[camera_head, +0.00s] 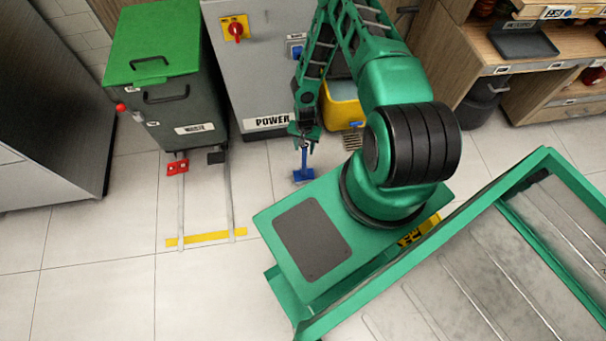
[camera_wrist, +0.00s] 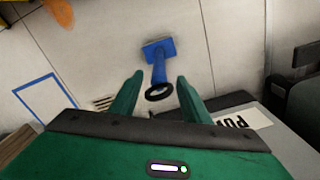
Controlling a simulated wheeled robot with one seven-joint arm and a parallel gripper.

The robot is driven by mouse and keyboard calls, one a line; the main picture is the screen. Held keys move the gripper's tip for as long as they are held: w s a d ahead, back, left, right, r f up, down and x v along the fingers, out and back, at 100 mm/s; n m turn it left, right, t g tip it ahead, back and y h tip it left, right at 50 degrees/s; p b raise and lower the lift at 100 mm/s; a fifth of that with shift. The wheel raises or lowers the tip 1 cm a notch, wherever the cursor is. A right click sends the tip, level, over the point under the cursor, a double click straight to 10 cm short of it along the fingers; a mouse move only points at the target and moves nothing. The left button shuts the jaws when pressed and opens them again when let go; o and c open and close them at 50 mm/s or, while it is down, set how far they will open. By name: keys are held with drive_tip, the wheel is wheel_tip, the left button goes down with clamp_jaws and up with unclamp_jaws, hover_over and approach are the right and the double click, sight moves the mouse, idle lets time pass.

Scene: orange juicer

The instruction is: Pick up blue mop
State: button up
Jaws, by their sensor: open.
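The blue mop (camera_head: 304,175) stands near the foot of the grey power cabinet in the head view, with its flat blue head low and its handle rising toward my gripper (camera_head: 305,137). In the wrist view the blue mop (camera_wrist: 159,62) shows beyond the fingertips, its dark ring-shaped handle end pointing toward me. My gripper (camera_wrist: 155,85) is open, with one green finger on each side of the line to the handle end. I cannot tell whether either finger touches the handle. The gripper partly hides the handle top in the head view.
The grey power cabinet (camera_head: 262,62) stands just behind the mop. A green-lidded waste bin (camera_head: 185,105) stands to the left, with floor rails and a yellow bar (camera_head: 206,238) in front. A yellow bucket (camera_head: 344,106) is behind my arm. Tiled floor lies open at left front.

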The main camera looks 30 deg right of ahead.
drive_tip(key=shift+f, duration=1.45)
drive_tip(key=c, duration=0.9)
drive_tip(key=shift+c, duration=0.2)
drive_tip(key=shift+r, duration=0.2)
